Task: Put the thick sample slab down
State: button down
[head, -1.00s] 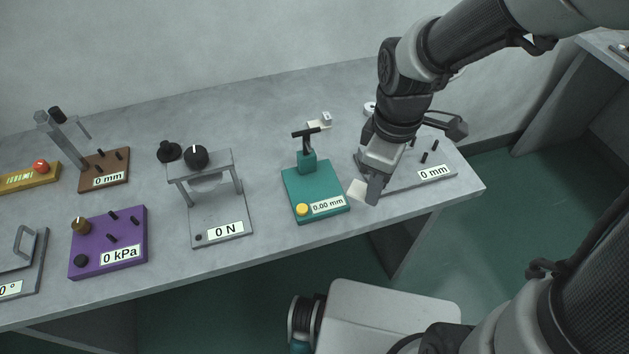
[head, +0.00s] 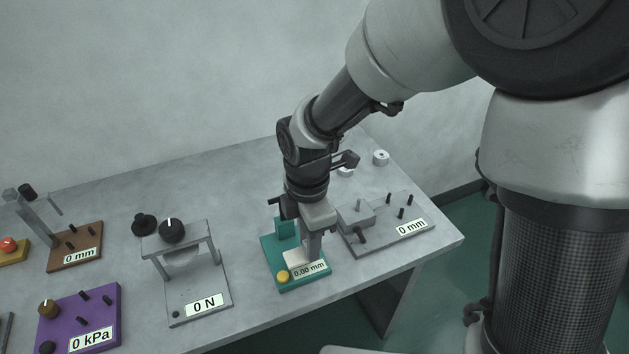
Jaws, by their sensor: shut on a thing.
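The slab (head: 296,261), a small pale flat piece, shows at my gripper's fingertips in the head view. My gripper (head: 311,256) points down and is shut on the slab over the front of the teal thickness gauge (head: 285,288). The gauge's display reads 0.00 mm, and a yellow button sits at its front left. I cannot tell whether the slab touches the gauge. My gripper hides part of the slab and much of the gauge's upright part.
A grey device (head: 425,238) reading 0 mm stands close to the right of my gripper. A grey press (head: 180,306) reading 0 N stands to the left, with a purple box (head: 60,318) further left. White round pieces (head: 381,157) lie at the back.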

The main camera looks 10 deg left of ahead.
jog(key=w+a, duration=0.2)
jog(key=w, duration=0.1)
jog(key=shift+w, duration=0.2)
jog(key=shift+w+a+f, duration=0.2)
jog(key=shift+f, duration=0.05)
jog(key=shift+f+b, duration=0.5)
jog(key=shift+f, duration=0.95)
jog(key=shift+f, duration=0.1)
jog(key=shift+f, duration=0.15)
jog(key=c, duration=1.7)
grip_release()
jog(key=shift+c, duration=0.2)
